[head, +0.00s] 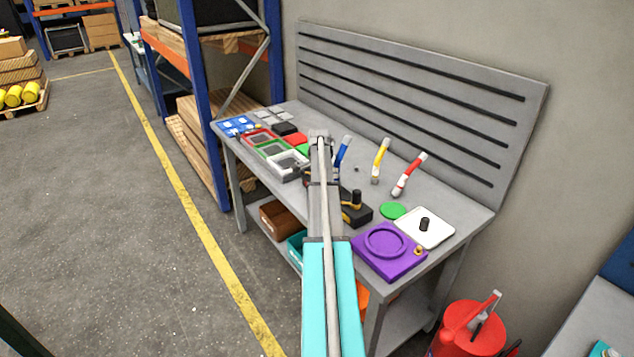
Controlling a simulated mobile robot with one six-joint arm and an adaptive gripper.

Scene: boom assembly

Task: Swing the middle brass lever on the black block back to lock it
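The black block (362,213) sits on the grey workbench, partly hidden behind my arm. Its right end shows, with a brass-yellow piece (346,217) and an upright dark knob (356,198) on it. More dark parts show just left of my arm, and I cannot tell if they belong to the block. The middle brass lever cannot be made out, and its position cannot be read. My arm reaches over the bench from the bottom of the head view. My gripper is hidden behind the arm.
A purple plate (366,262), white plate (437,236) and green disc (393,211) lie right of the block. Red-white (408,176), yellow-white (380,162) and blue (342,152) handles stand behind. Coloured trays (275,147) lie left. A slotted panel (420,105) bounds the back.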

